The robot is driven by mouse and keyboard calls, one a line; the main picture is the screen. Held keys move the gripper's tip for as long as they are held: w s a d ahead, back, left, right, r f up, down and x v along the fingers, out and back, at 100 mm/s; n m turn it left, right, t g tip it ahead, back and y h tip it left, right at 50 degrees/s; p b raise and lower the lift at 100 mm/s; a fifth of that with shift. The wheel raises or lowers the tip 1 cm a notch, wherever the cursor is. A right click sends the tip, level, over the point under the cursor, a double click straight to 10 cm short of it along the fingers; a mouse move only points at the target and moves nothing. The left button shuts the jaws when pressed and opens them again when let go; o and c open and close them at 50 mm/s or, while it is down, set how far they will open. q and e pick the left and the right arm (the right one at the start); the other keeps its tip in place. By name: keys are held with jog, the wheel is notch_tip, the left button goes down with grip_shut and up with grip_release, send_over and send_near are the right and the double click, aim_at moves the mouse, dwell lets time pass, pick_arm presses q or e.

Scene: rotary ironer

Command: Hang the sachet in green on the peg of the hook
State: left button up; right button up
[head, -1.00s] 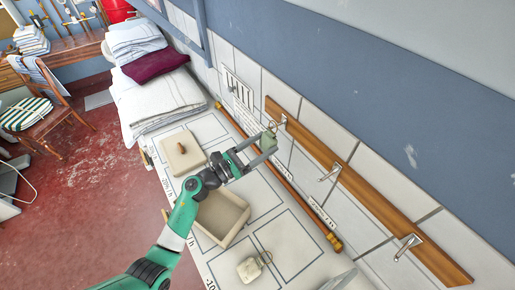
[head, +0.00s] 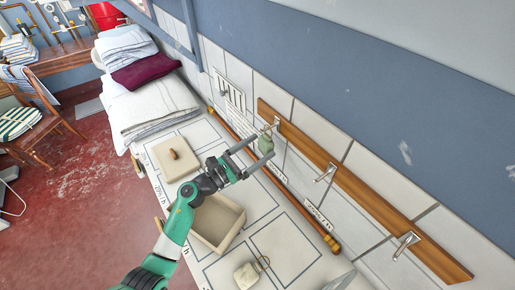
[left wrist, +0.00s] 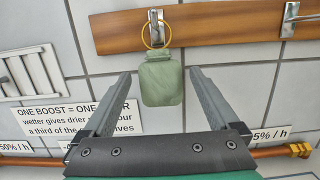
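The green sachet (head: 266,145) hangs by its yellow ring at the far left hook (head: 276,124) on the wooden rail. In the left wrist view the ring loops around the hook's metal peg (left wrist: 156,27), and the sachet (left wrist: 162,82) hangs upright below it. My left gripper (head: 259,148) is open; it shows in the left wrist view (left wrist: 160,84) with one finger on each side of the sachet and clear gaps to both. My right gripper is not in view.
The wooden rail (head: 370,202) carries two more hooks (head: 325,173) to the right. A pale sachet with a ring (head: 247,275), an open box (head: 218,224) and a lid (head: 178,158) lie on the marked worktop. A copper pipe (head: 285,185) runs along the wall.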

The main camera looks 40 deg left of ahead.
pick_arm(q)
jog(key=v, duration=1.1)
jog(key=shift+s+b, duration=0.35)
jog(key=shift+f, duration=0.1)
